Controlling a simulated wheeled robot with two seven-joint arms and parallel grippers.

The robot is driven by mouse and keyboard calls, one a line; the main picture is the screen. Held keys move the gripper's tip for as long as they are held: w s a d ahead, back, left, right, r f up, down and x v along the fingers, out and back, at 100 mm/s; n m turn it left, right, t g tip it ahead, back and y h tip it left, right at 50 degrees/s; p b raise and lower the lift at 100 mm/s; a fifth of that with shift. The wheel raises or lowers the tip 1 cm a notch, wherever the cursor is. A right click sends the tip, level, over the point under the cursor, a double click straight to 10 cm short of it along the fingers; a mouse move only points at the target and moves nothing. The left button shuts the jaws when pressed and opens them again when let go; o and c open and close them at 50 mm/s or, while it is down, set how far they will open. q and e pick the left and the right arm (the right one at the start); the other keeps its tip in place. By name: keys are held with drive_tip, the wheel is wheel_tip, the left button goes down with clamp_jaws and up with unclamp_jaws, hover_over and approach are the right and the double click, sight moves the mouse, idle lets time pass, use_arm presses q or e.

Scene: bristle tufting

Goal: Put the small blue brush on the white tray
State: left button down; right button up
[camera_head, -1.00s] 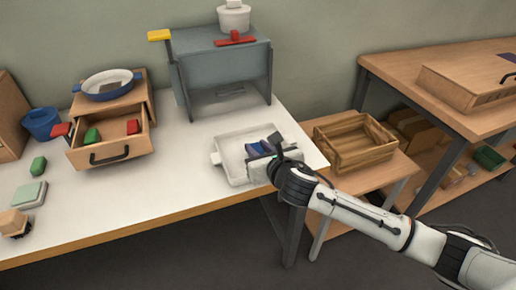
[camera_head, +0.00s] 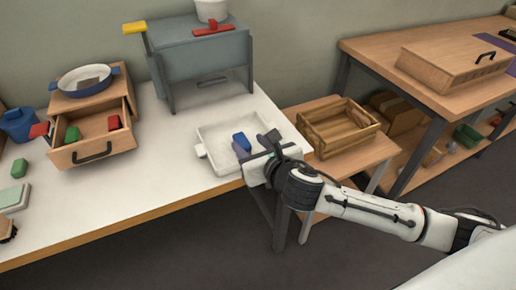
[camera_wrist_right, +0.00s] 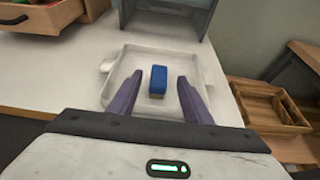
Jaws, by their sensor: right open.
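The small blue brush (camera_head: 242,142) lies inside the white tray (camera_head: 208,139) on the white table. In the right wrist view the brush (camera_wrist_right: 158,80) rests on the floor of the tray (camera_wrist_right: 112,84), with its blue top facing up. My right gripper (camera_head: 256,144) is open at the tray's front right part. In the wrist view its two purple-grey fingers (camera_wrist_right: 158,97) are spread apart on either side of the brush's near end, with gaps on both sides. My left gripper does not show.
A grey box-shaped stand (camera_head: 205,62) is behind the tray. An open wooden drawer (camera_head: 92,140) holds red and green blocks at left. A wooden crate (camera_head: 338,128) stands on a lower bench to the right. The table's front middle is clear.

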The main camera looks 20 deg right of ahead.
drive_tip(key=v, duration=0.5)
drive_tip(key=s+a+f+m+g+y, duration=0.1)
drive_tip(key=s+a+f+m+g, duration=0.15)
drive_tip(key=s+f+m, duration=0.45)
drive_tip(key=s+a+f+m+g+y, duration=0.1)
drive_tip(key=s+a+f+m+y, duration=0.15)
drive_tip(key=f+m, duration=0.7)
drive_tip(key=s+d+f+m+g+h, duration=0.1)
drive_tip(key=s+f+m, duration=0.7)
drive_tip(key=m, duration=1)
drive_tip(key=s+d, duration=0.1)
drive_tip(key=s, duration=0.3)
drive_tip(key=shift+s+f, duration=0.3)
drive_tip(key=shift+f, duration=0.05)
